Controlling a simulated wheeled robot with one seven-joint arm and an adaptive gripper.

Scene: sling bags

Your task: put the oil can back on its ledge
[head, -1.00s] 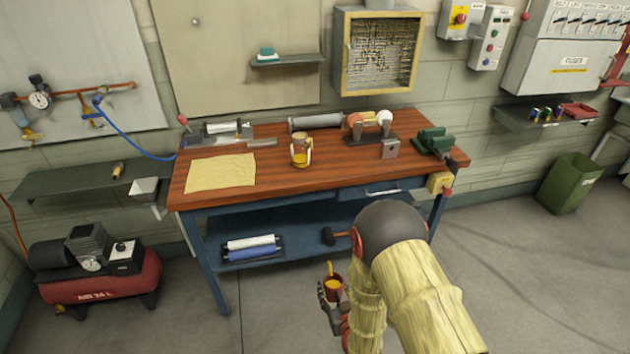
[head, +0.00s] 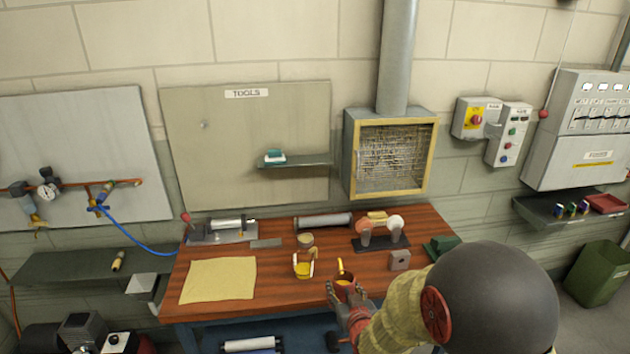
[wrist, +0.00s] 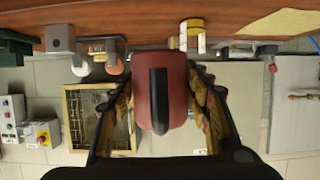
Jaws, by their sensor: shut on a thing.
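The oil can (head: 344,283) is a small dark red can with a yellow spout. My gripper (head: 348,296) is shut on it and holds it up over the front part of the workbench. In the wrist view the can (wrist: 174,90) fills the space between the two fingers (wrist: 160,115), with a dark handle across its middle. A narrow grey ledge (head: 310,161) is fixed to the tool board, behind and above the bench, with a teal and white object (head: 274,157) on its left part. The frames do not show which ledge is the can's own.
A mesh-fronted box (head: 392,158) hangs right of the ledge. Side shelves stand left (head: 60,267) and right (head: 535,210).

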